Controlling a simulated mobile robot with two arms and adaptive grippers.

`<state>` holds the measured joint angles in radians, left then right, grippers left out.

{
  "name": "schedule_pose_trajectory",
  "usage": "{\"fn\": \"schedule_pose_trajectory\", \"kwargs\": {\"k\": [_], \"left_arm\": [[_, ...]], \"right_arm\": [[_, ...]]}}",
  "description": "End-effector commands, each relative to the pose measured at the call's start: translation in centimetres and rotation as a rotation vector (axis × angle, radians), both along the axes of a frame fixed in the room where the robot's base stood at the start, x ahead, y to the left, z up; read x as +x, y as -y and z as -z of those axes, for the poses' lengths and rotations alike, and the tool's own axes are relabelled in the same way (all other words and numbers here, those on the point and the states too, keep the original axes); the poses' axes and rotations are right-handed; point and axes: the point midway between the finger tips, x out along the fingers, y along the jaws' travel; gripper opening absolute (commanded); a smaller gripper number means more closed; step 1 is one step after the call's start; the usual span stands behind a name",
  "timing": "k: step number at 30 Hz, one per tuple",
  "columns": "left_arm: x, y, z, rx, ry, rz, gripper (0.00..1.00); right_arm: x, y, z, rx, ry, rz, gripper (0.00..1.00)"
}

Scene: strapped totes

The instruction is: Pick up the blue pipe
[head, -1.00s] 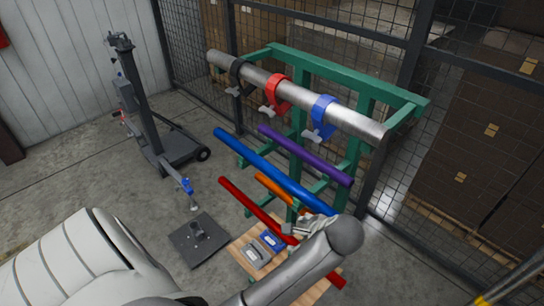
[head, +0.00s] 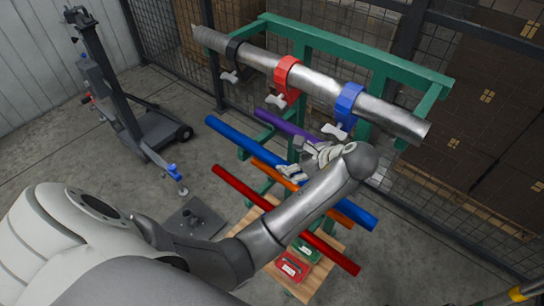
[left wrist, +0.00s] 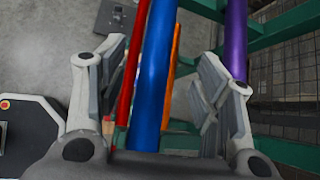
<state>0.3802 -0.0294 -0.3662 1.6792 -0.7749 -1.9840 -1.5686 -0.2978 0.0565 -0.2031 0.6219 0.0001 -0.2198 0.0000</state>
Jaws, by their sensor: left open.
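The blue pipe (head: 245,145) lies slanted across the green rack, its middle partly hidden by my left gripper (head: 305,163). In the left wrist view the blue pipe (left wrist: 154,75) runs lengthwise between the two spread fingers of my left gripper (left wrist: 160,88), apart from both. The left gripper is open and empty. I cannot tell how far the pipe lies beyond the fingertips. My right gripper is not in view.
A purple pipe (head: 282,126), an orange pipe (head: 270,174) and a red pipe (head: 240,188) lie close by on the green rack (head: 330,45). A metal pipe (head: 315,82) with black, red and blue straps runs above. A wheeled stand (head: 125,110) is at left.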

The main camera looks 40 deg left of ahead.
Motion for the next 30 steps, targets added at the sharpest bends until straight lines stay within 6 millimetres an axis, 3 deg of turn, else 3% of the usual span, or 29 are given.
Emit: {"fn": "schedule_pose_trajectory", "kwargs": {"k": [4, 11, 21, 30], "left_arm": [[0.4, -1.8, 1.6, 0.001, -0.005, -0.002, 0.6], [0.7, -3.1, 3.0, 0.0, -0.002, -0.002, 0.6], [1.6, -6.2, 6.2, -0.001, -0.002, -0.003, 0.6], [1.7, -6.4, 6.6, -0.002, 0.001, -0.002, 0.59]], "right_arm": [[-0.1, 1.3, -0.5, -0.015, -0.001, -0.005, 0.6], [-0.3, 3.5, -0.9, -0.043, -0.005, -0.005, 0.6], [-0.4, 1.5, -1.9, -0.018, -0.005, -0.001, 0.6], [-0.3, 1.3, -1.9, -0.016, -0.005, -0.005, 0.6]]}}
